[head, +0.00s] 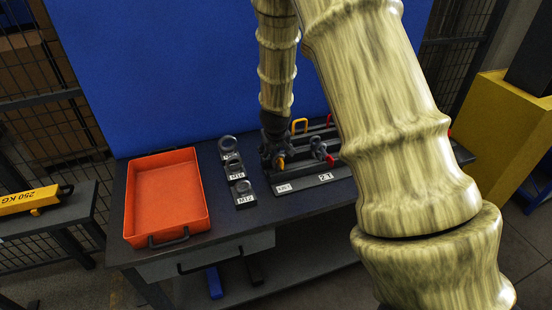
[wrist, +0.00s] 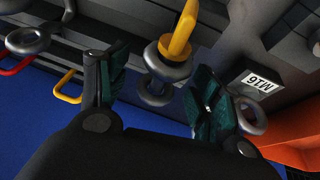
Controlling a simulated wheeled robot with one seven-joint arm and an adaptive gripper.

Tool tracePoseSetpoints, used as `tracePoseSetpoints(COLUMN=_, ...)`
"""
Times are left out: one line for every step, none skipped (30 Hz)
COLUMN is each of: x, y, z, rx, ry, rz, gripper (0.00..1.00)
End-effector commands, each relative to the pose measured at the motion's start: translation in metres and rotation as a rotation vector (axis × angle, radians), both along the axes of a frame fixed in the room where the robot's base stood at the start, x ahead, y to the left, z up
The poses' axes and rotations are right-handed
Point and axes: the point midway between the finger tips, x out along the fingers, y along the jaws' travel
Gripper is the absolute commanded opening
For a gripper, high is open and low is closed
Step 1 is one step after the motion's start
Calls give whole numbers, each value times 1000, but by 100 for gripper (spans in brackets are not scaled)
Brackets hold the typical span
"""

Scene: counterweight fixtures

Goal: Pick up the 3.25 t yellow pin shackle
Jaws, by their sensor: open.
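A grey shackle with a yellow pin (wrist: 183,32) shows in the wrist view, its grey rounded body (wrist: 160,72) lying between my two fingers. The same yellow pin (head: 281,161) shows in the head view at the left end of the black rack, just below my gripper (head: 275,142). My gripper (wrist: 155,95) is open in the wrist view, with one dark green-padded finger on each side of the shackle. I cannot tell whether either finger touches it. My gripper hides much of the shackle in the head view, and no 3.25 t marking is legible.
A grey shackle with a red pin (head: 319,150) stands right on the rack (head: 300,186), near a "2 T" label (head: 325,177). A yellow loop (head: 299,125) stands behind. Several eye bolts on labelled blocks (head: 240,190) and an orange tray (head: 130,215) are left. A blue panel (head: 190,70) rises behind.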

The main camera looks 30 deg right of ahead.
Motion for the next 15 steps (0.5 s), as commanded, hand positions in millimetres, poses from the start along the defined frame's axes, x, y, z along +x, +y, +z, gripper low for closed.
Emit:
tracePoseSetpoints(x=1, y=-1, z=-3, rx=1, ry=2, rz=0, gripper=65)
tracePoseSetpoints(x=1, y=-1, z=-5, rx=1, ry=1, rz=0, gripper=65)
tracePoseSetpoints(x=2, y=-2, z=-7, rx=1, ry=1, rz=-1, gripper=65)
tracePoseSetpoints(x=2, y=-2, z=-8, rx=1, ry=1, rz=-1, gripper=65)
tracePoseSetpoints(x=3, y=-2, z=-8, rx=1, ry=1, rz=-1, gripper=65)
tracePoseSetpoints(x=3, y=-3, z=-9, rx=0, ry=0, rz=-1, gripper=65)
tracePoseSetpoints(x=3, y=-3, z=-9, rx=-1, ry=0, rz=-1, gripper=65)
tracePoseSetpoints(x=3, y=-3, z=-10, rx=-1, ry=0, rz=-1, gripper=65)
tracePoseSetpoints(x=3, y=-3, z=-10, rx=-1, ry=0, rz=-1, gripper=65)
tracePoseSetpoints(x=3, y=-3, z=-10, rx=-1, ry=0, rz=-1, gripper=65)
tracePoseSetpoints(x=3, y=-3, z=-10, rx=-1, ry=0, rz=-1, gripper=65)
tracePoseSetpoints(x=3, y=-3, z=-10, rx=-1, ry=0, rz=-1, gripper=65)
tracePoseSetpoints(x=3, y=-3, z=-10, rx=-1, ry=0, rz=0, gripper=62)
tracePoseSetpoints(x=3, y=-3, z=-9, rx=-1, ry=0, rz=0, gripper=56)
tracePoseSetpoints(x=3, y=-3, z=-9, rx=-1, ry=0, rz=-1, gripper=49)
